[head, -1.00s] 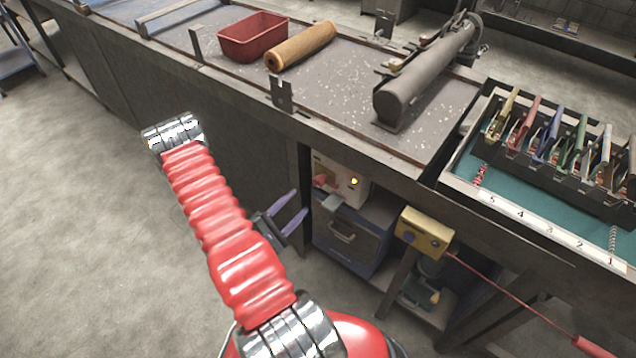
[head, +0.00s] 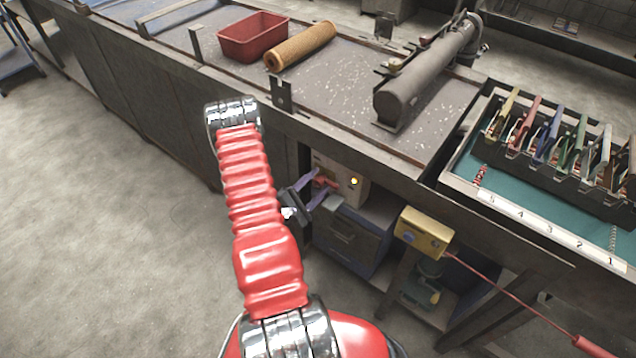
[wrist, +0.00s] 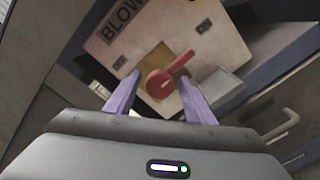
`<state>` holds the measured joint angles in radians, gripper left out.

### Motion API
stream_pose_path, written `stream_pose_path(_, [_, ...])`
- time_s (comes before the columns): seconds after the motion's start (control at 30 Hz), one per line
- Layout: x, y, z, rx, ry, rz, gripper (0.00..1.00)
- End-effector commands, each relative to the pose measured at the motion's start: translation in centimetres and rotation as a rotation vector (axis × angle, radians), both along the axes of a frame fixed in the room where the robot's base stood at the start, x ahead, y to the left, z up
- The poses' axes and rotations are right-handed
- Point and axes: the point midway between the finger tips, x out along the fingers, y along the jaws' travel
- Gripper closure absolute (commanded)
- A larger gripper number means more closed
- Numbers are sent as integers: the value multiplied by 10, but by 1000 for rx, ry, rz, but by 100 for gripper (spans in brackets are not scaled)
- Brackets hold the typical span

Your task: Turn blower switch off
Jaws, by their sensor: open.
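The blower switch is a red rotary handle (wrist: 165,82) on a beige panel (wrist: 208,40) marked "BLOW…" in the wrist view. Its lever points up and right in that view, toward a small label I cannot read. My gripper (wrist: 155,85) is open, with its purple fingers on either side of the red hub. I cannot tell whether the fingers touch the handle.
The bench edge (head: 400,178) runs just above the panel. A blue-grey cabinet (head: 345,235) stands below it, with a grey ledge between. A yellow box (head: 424,232) with a red cable is to the right. Open floor (head: 110,230) lies to the left.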

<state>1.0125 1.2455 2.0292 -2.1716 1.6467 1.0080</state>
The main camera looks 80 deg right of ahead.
Motion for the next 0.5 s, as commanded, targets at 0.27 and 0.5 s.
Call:
stream_pose_path(0.27, [-2, -6, 0, 0, 1, 0, 51])
stream_pose_path(0.5, [-2, -6, 0, 0, 1, 0, 59])
